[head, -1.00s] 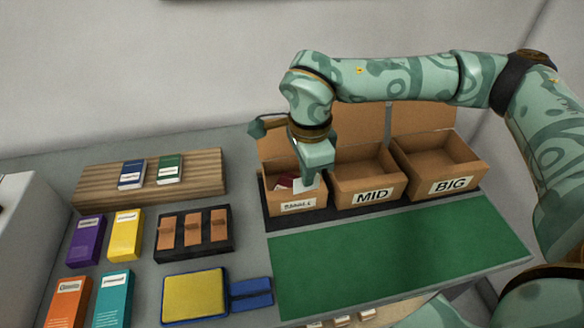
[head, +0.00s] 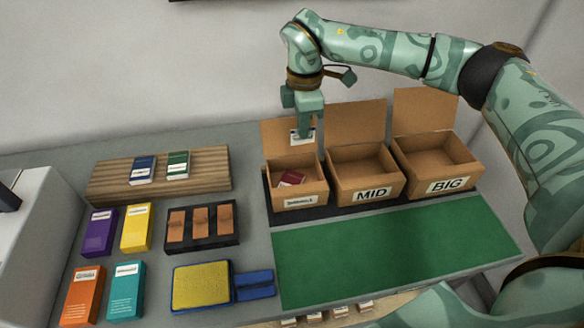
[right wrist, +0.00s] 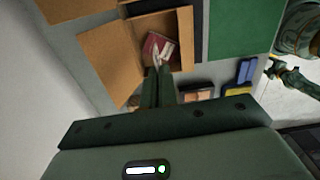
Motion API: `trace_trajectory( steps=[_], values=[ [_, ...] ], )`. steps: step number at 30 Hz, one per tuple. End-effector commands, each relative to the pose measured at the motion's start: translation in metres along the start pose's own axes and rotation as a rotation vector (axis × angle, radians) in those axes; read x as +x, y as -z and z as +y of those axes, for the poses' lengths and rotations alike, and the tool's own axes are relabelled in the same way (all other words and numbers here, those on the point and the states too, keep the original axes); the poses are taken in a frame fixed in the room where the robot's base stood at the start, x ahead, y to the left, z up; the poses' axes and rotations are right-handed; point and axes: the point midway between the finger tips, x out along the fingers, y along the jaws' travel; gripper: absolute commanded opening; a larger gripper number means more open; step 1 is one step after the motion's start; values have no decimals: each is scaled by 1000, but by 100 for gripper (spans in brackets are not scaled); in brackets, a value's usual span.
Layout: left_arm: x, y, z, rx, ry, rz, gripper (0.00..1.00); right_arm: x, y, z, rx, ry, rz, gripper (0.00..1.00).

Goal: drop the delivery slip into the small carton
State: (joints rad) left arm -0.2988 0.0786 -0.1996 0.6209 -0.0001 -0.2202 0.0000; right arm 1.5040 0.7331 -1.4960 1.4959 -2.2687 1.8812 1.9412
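The small carton (head: 299,200) is an open brown box, leftmost of three, with its lid flap standing up behind it. A dark red packet (head: 291,178) lies inside it and also shows in the right wrist view (right wrist: 158,46). My right gripper (head: 303,135) is above the back of the small carton, with its fingers pointing down and close together. It is shut on the delivery slip (head: 296,136), a small white paper with dark marks. The slip hangs clear above the carton's opening and shows nearly edge-on in the right wrist view. My left gripper is not in view.
The MID carton (head: 366,190) and BIG carton (head: 446,180) stand to the right, both open and empty. A bare green mat (head: 400,250) lies in front. To the left are a wooden stand (head: 110,185), coloured boxes, a dark tray (head: 203,242) and a yellow-blue pad (head: 201,287).

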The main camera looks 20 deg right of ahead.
Motion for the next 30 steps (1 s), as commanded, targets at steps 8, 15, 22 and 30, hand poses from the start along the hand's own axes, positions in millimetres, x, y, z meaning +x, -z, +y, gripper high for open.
trace_trajectory(
  steps=[8, 15, 22, 30],
  values=[
    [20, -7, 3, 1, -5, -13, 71, 23, 0, 1, 46, 3, 0, 0],
    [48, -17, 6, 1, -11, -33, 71, 55, -1, 1, 44, 5, -1, 0],
    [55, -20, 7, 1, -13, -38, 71, 61, 0, 1, 43, 1, 0, 0],
    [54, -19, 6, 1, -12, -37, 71, 60, 0, 1, 43, 0, 0, 26]
  ],
)
